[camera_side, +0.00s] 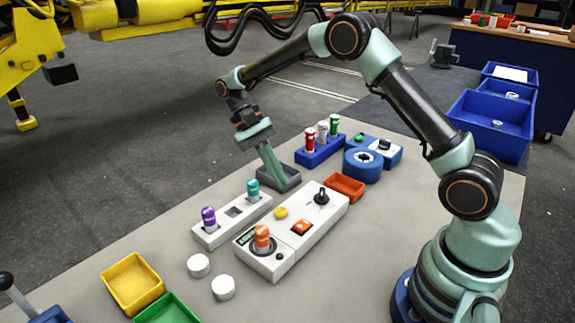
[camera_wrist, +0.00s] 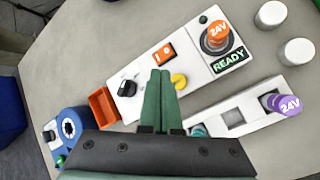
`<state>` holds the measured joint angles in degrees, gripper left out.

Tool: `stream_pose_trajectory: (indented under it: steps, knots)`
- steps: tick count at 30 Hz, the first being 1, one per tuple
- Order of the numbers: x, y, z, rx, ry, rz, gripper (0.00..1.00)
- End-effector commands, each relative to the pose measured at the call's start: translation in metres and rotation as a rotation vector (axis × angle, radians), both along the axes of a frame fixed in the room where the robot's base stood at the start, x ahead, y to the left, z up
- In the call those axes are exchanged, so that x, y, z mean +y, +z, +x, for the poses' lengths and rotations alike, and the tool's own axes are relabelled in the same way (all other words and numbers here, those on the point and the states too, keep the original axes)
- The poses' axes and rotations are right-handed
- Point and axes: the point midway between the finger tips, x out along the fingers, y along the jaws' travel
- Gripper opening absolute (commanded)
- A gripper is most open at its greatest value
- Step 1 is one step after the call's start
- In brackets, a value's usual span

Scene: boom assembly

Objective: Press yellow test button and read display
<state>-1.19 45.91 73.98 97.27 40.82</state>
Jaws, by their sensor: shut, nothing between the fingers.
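The white test box (camera_side: 318,217) lies on the bench, with a black knob (camera_side: 321,196), a yellow button (camera_side: 281,212), an orange rocker switch (camera_side: 301,227) and a small display (camera_side: 246,238). In the wrist view the display (camera_wrist: 230,61) reads READY in green. An orange 24V cylinder (camera_side: 262,238) stands upright in the box's round socket. My gripper (camera_side: 283,184) is shut and empty, pointing down behind the box. In the wrist view its green fingertips (camera_wrist: 160,73) appear just left of the yellow button (camera_wrist: 179,81); I cannot tell the height gap.
A white holder (camera_side: 220,232) beside the box carries a purple cylinder (camera_side: 208,217) and a teal one (camera_side: 253,188). A grey tray (camera_side: 292,177), orange tray (camera_side: 346,187) and blue rack (camera_side: 320,155) stand behind. Two white caps (camera_side: 199,265) lie in front.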

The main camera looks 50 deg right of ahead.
Motion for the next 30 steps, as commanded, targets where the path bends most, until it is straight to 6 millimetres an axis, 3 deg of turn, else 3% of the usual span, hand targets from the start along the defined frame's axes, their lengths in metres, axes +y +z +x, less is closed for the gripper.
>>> stream_pose_trajectory:
  steps: [6, 12, 30]
  knots:
    - [0.000, -0.029, -0.001, 0.003, 0.000, 0.000, 0.00]
    - [0.000, -0.046, 0.000, 0.000, 0.000, 0.000, 0.00]
    - [0.000, -0.053, 0.000, 0.000, 0.000, 0.000, 0.00]
